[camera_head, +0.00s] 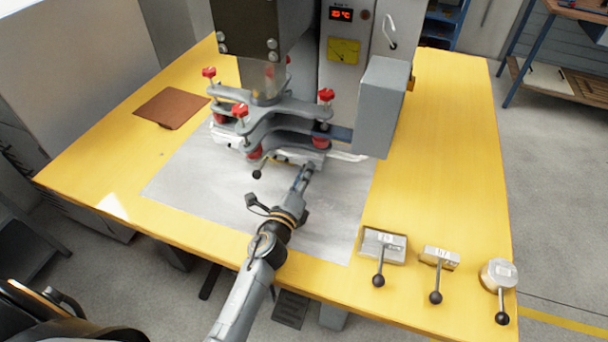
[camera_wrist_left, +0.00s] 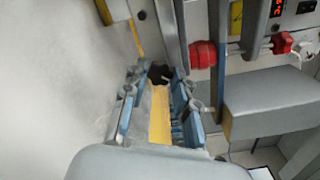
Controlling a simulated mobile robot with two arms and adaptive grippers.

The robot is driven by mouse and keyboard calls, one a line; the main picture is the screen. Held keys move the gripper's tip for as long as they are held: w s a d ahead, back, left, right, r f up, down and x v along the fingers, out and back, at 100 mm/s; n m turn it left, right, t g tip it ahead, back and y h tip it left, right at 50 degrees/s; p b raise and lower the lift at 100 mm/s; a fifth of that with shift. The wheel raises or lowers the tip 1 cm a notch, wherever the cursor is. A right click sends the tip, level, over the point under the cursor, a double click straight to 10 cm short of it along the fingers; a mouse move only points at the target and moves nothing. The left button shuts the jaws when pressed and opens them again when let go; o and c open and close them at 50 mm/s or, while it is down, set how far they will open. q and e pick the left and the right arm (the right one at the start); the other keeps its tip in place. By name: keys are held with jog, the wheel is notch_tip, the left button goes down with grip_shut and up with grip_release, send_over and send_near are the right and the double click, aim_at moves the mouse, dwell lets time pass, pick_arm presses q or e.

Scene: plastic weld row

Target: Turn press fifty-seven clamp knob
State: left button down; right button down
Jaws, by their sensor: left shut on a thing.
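The press (camera_head: 292,120) stands at the back middle of the yellow table, with grey spider-shaped plates and several red knobs, such as one at the front right (camera_head: 326,95). A black ball-ended lever (camera_head: 257,174) sticks out at the plates' lower left. My left gripper (camera_head: 307,169) reaches in to the front right of the lower plate. In the left wrist view its blue fingers (camera_wrist_left: 160,84) are shut around a small dark knob (camera_wrist_left: 160,74), mostly hidden between the tips. A red knob (camera_wrist_left: 203,55) is just right of them. My right gripper is not in view.
Three levers with black balls stand at the table's front right: a left one (camera_head: 384,247), a middle one (camera_head: 439,259) and a round-based one (camera_head: 499,275). A brown sheet (camera_head: 171,107) lies at left. A grey box (camera_head: 381,108) juts out on the press's right.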

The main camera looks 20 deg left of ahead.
pick_arm(q)
jog(key=shift+n, duration=3.2)
jog(key=shift+f, duration=0.1)
jog(key=c, duration=1)
grip_release()
jog(key=shift+c, duration=0.2)
jog(key=s, duration=1.2)
jog(key=shift+a, duration=0.25)
